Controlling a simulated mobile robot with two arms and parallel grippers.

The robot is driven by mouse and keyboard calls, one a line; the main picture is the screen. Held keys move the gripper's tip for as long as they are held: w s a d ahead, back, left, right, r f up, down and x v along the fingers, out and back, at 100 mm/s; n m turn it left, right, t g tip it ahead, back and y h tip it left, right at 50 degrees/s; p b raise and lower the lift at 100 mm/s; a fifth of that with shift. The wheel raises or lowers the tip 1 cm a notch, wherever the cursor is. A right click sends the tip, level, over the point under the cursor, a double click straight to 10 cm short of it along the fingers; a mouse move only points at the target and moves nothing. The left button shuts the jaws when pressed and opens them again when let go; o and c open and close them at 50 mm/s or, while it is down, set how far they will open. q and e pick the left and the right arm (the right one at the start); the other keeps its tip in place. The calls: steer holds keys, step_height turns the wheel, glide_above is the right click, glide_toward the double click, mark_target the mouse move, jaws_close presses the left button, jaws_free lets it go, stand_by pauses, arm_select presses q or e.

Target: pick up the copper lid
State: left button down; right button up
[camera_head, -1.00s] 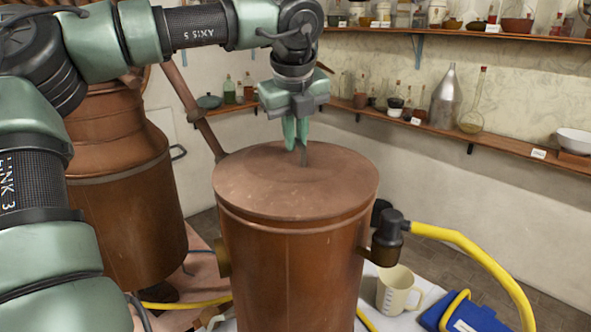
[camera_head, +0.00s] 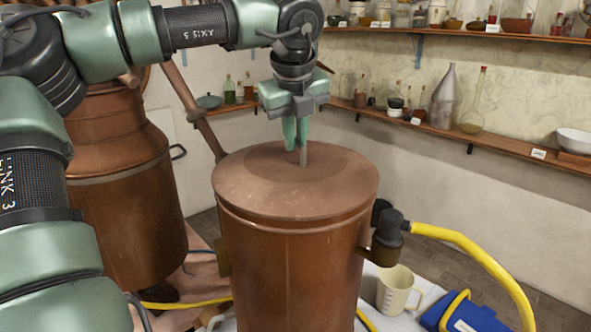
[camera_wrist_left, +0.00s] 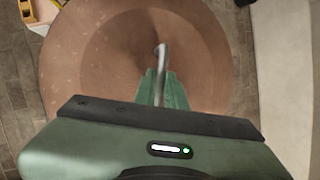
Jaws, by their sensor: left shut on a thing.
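The copper lid (camera_head: 255,191) is round and sits on top of the tall copper vessel (camera_head: 290,265) in the middle of the head view. A thin grey upright handle (camera_head: 304,154) rises from its centre. My left gripper (camera_head: 297,143) points straight down over the lid, with its green fingers shut on the handle. In the left wrist view the lid (camera_wrist_left: 210,60) fills most of the picture and the handle's hooked end (camera_wrist_left: 160,52) shows between the fingers. The lid looks level on the vessel; I see no gap below its rim. My right gripper is not in view.
A larger copper still (camera_head: 122,200) stands at the left. A yellow hose (camera_head: 470,250) leaves a fitting on the vessel's right side. A beige measuring jug (camera_head: 396,291) and a blue object (camera_head: 468,312) stand low at the right. Shelves (camera_head: 470,135) with glassware line the wall.

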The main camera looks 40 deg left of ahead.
arm_select(q)
steer(key=shift+w+a+r, duration=0.1)
steer(key=shift+r, duration=0.05)
steer(key=shift+r, duration=0.5)
step_height(320, 180, up, 19)
steer(key=p, duration=0.2)
steer(key=shift+f, duration=0.15)
stand_by(2.6)
